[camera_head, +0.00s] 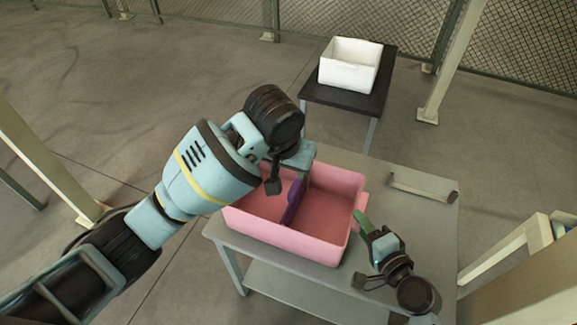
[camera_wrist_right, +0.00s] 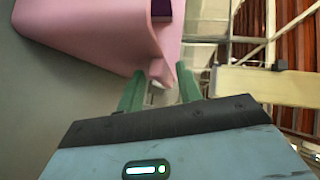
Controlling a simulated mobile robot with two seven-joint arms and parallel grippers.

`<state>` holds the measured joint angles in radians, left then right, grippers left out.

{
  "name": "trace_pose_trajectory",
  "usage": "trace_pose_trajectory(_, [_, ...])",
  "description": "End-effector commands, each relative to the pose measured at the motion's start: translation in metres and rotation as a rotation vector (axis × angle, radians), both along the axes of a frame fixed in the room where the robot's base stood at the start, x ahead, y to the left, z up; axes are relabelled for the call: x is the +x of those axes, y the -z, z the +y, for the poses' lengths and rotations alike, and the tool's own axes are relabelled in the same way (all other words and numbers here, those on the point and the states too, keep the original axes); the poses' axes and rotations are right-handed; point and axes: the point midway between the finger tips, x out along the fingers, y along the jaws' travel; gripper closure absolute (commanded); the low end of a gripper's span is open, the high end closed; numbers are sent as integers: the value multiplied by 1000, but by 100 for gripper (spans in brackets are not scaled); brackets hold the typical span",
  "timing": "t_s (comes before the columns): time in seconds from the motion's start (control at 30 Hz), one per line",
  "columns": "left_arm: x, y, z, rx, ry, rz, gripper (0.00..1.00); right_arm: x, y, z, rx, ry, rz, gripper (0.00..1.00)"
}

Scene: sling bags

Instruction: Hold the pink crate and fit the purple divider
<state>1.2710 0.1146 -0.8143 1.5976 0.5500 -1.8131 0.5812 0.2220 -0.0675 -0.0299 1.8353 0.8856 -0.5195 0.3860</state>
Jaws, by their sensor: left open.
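The pink crate (camera_head: 325,228) stands on the grey table; its near corner and side tab also show in the right wrist view (camera_wrist_right: 95,35). The purple divider (camera_head: 293,203) is inside the crate, upright across its middle; whether it is fully seated I cannot tell. A bit of purple shows in the right wrist view (camera_wrist_right: 161,9). My left gripper (camera_head: 283,183) is open over the crate, close beside the divider, and its arm hides the crate's left part. My right gripper (camera_head: 361,246) is at the crate's right side; its green fingers (camera_wrist_right: 160,85) are apart on either side of the tab.
The grey table (camera_head: 415,225) has bare room right of the crate, with a low bar handle (camera_head: 424,190) on it. A white bin (camera_head: 350,66) stands on a dark side table (camera_head: 367,98) behind. Posts and mesh fencing stand around.

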Motion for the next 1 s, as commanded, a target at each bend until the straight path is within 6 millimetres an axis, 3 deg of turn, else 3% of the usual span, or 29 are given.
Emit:
trace_pose_trajectory(0.47, [0,0,0,0,0,0,57,-8,-2,-4,-1,1,-2,56])
trace_pose_trajectory(1.0, [0,0,0,0,0,0,57,-91,-25,-43,-2,-1,0,56])
